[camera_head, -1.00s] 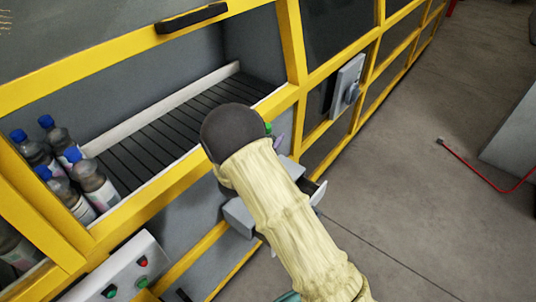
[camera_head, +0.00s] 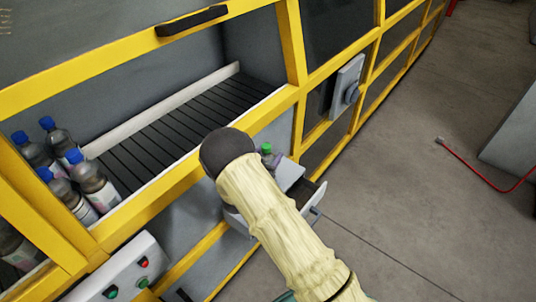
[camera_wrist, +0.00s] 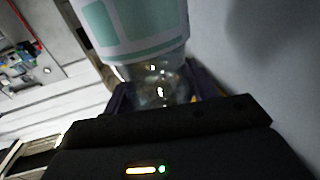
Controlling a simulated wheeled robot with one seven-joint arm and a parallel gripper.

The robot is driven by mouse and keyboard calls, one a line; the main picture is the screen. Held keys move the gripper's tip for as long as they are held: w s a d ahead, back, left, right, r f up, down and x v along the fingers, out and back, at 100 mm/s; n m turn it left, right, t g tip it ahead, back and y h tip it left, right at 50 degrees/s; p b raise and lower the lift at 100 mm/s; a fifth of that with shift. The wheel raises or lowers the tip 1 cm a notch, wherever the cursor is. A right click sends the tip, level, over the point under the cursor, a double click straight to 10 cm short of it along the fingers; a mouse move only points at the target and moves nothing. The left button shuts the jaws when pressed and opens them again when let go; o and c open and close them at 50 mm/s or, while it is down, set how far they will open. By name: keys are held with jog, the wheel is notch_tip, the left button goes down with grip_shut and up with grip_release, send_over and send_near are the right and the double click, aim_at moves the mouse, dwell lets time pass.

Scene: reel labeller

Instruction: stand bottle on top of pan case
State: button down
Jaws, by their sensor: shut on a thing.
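The bottle (camera_head: 267,150) has a green cap and shows just past my arm in the head view, over the grey pan case (camera_head: 290,176). In the wrist view the bottle (camera_wrist: 135,22) shows a white and teal label and a clear part between the dark fingers. My gripper (camera_wrist: 162,92) is shut on that clear part. My arm hides the gripper and the bottle's lower part in the head view, so I cannot tell whether the bottle touches the case top.
Several blue-capped bottles (camera_head: 62,165) stand at the left end of the conveyor (camera_head: 160,135). A yellow frame (camera_head: 190,160) edges the machine beside my arm. A control box (camera_head: 125,275) is at lower left.

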jog(key=shift+c, duration=2.2)
grip_release()
jog(key=shift+r, duration=0.15)
jog(key=b+v, duration=0.2)
jog(key=v, duration=1)
jog(key=shift+b, duration=0.3)
jog(key=shift+d, duration=0.1)
